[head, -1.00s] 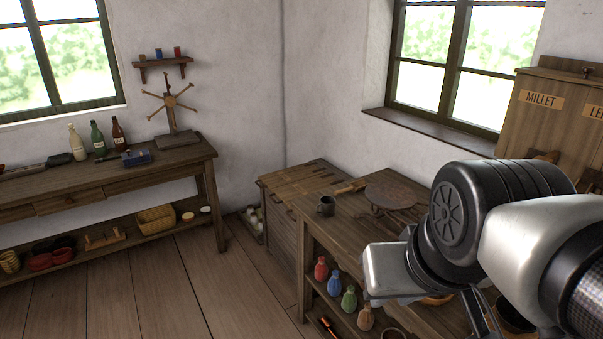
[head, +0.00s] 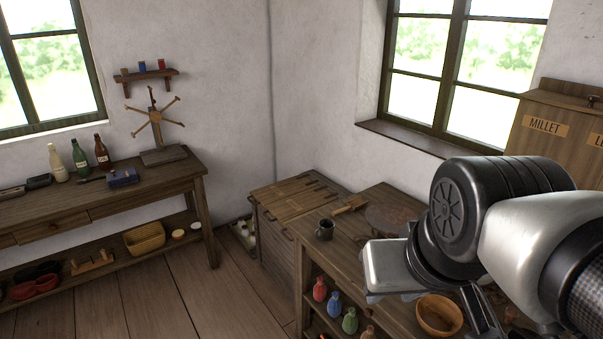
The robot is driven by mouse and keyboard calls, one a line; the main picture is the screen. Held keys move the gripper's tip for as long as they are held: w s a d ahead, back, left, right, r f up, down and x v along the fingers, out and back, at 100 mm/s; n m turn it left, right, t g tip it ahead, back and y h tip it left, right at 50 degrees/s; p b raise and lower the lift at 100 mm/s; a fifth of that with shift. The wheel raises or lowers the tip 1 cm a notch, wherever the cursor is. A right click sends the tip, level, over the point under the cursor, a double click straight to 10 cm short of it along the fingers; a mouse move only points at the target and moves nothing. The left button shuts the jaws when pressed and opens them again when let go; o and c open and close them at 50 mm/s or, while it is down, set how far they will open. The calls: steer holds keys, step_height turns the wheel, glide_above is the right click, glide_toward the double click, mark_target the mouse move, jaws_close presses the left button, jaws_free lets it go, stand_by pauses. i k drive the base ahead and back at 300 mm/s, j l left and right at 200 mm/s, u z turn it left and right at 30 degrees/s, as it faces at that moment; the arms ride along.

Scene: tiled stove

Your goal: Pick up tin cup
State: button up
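The tin cup (head: 324,229) is a small dark grey mug. It stands upright near the left front corner of the wooden workbench (head: 338,258) on the right side of the head view. My arm reaches in from the right edge, over the bench. My gripper (head: 486,312) shows only in part, as dark pieces low under the wrist. Its fingertips cannot be made out. It is to the right of the cup and apart from it.
A round dark board (head: 388,221) and a wooden-handled tool (head: 349,204) lie near the cup. A slatted chest (head: 295,197) adjoins the bench. Floor (head: 150,300) is clear on the left.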

mark_target(326, 226)
steer(key=i+j+z, duration=0.2)
steer(key=i+j, duration=0.2)
steer(key=i+j+z, duration=0.15)
steer(key=i+j, duration=0.2)
steer(key=j, duration=0.2)
steer(key=i+j, duration=0.15)
steer(key=j, duration=0.2)
steer(key=i+j+z, duration=0.1)
steer(key=j, duration=0.25)
steer(key=i+j, duration=0.2)
steer(key=j, duration=0.15)
steer(key=i+j+z, duration=0.1)
steer(key=i+z, duration=0.2)
